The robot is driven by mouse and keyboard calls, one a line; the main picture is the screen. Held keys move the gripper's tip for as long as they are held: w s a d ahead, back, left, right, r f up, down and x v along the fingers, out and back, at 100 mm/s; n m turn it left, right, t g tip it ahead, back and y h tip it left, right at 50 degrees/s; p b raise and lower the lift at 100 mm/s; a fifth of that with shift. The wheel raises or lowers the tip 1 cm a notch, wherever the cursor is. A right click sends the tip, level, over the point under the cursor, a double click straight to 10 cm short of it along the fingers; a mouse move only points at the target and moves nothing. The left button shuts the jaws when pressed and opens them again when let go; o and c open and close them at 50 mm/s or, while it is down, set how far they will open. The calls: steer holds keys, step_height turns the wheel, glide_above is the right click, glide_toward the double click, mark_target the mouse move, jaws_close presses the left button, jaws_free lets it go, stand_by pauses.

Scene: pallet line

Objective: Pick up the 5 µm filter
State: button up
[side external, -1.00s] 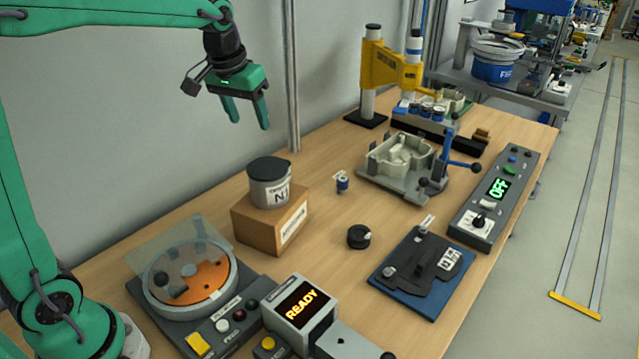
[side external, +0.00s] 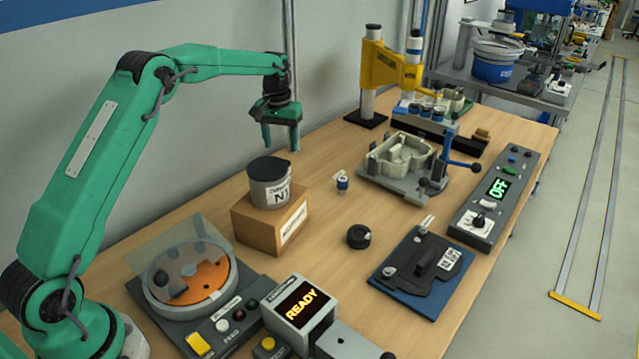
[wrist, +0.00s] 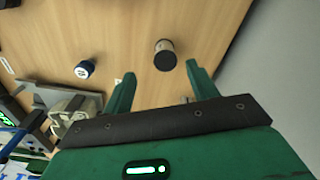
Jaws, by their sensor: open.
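A small blue and white piece (side external: 342,182) stands on the open wood in the side view; it looks like the filter, but its marking is too small to read. A blue piece with a white round face also shows in the wrist view (wrist: 85,69), left of the fingers. My gripper (side external: 281,147) is open and empty, above the table near the wall, behind the lidded can. In the wrist view my gripper (wrist: 160,72) has its fingers apart, with a dark-and-tan cylinder (wrist: 165,55) beyond them; I cannot match it in the side view.
A lidded can (side external: 270,190) stands on a cardboard box (side external: 256,228). A black ring-shaped part (side external: 358,236) lies nearer the camera. A grey fixture (side external: 380,185) holds a pale casting. A blue plate (side external: 405,300) and a control box (side external: 480,228) stand to the right.

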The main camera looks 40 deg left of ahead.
steer(key=shift+w+a+f, duration=0.2)
steer(key=shift+f, duration=0.35)
steer(key=shift+w+a+f, duration=0.2)
steer(key=shift+f, duration=0.4)
steer(key=shift+w+a+f, duration=0.2)
steer(key=shift+f, duration=0.35)
steer(key=shift+f, duration=1.3)
steer(key=shift+f, duration=0.1)
steer(key=shift+f, duration=2.5)
steer(key=c, duration=1)
